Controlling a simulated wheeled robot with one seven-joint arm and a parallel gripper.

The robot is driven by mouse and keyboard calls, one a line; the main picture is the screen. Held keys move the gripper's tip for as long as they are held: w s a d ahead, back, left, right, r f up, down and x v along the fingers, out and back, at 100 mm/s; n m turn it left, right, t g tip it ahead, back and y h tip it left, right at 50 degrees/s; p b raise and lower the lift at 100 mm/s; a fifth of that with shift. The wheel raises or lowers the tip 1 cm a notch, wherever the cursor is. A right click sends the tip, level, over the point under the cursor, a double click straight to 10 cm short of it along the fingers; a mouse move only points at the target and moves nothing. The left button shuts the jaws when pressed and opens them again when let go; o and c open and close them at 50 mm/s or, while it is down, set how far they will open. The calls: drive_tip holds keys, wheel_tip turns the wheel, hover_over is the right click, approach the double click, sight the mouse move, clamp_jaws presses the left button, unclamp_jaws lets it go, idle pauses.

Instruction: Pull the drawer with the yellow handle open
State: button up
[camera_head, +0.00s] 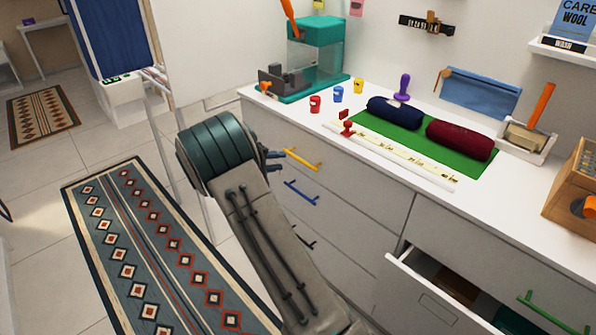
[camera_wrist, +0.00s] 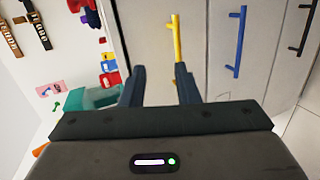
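The yellow handle (camera_head: 302,158) is a bar on the upper left drawer front (camera_head: 345,170) of the white dresser. That drawer looks shut. In the wrist view the yellow handle (camera_wrist: 175,35) stands upright just beyond my fingers. My gripper (camera_head: 279,160) is just left of the handle in the head view, its fingers pointing at it. In the wrist view my gripper (camera_wrist: 160,72) is open with a clear gap between the fingers. The handle's lower end is beside the right fingertip; I cannot tell whether they touch.
A blue handle (camera_head: 301,192) and a black handle (camera_head: 304,240) are on drawers below. A lower right drawer (camera_head: 420,292) stands open, with a green handle (camera_head: 548,312) above it. Small cups, rolled cloths and a teal container (camera_head: 318,60) stand on top. Patterned rug (camera_head: 150,260) covers floor at left.

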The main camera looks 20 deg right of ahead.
drive_tip(key=n+t+h+b, duration=0.1)
drive_tip(key=t+b, duration=0.1)
approach(297, 159)
drive_tip(key=x, duration=1)
drive_tip(key=shift+w+d+f, duration=0.1)
drive_tip(key=shift+d, duration=0.2)
clamp_jaws()
